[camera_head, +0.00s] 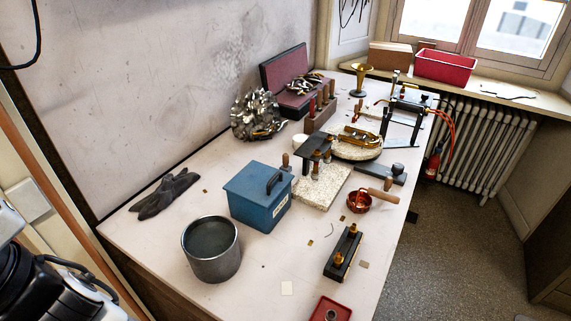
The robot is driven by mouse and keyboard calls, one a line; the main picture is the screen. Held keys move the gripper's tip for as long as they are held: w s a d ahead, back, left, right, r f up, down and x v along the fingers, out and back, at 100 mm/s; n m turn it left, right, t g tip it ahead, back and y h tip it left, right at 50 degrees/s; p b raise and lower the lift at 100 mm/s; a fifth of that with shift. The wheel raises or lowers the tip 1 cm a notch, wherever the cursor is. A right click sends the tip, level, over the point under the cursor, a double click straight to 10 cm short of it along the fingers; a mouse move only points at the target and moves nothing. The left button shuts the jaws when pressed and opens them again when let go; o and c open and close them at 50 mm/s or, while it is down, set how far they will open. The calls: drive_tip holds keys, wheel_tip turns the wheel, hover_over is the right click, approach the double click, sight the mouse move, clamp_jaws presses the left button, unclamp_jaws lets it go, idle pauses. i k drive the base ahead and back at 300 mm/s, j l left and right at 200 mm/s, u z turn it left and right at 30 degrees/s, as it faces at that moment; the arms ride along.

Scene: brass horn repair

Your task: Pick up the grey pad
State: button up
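No thing is plainly a grey pad. The closest match is a flat rectangular pale grey-beige speckled pad (316,193) on the middle of the bench, right of the blue box. A dark stand with upright tools covers its back part. A dark grey flat block (384,176) with a small dark knob on top lies farther right, near the bench edge. I cannot tell for certain which one is the pad. Part of my black and white arm shows at the lower left, off the bench. My gripper's fingertips are not in view.
On the bench (150,233) a blue lidded box (256,200), a metal pot (211,256) and dark gloves (163,196) stand nearest my arm. The tool stand (318,144), a red bowl (358,203) and a black block with brass fittings (343,254) crowd the right. The front-left bench is clear.

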sight(284, 167)
drive_tip(key=j+z, duration=0.2)
drive_tip(key=j, duration=0.3)
drive_tip(key=k+j+z, duration=0.2)
drive_tip(key=j, duration=0.3)
drive_tip(key=j+z, duration=0.25)
drive_tip(key=j, duration=0.3)
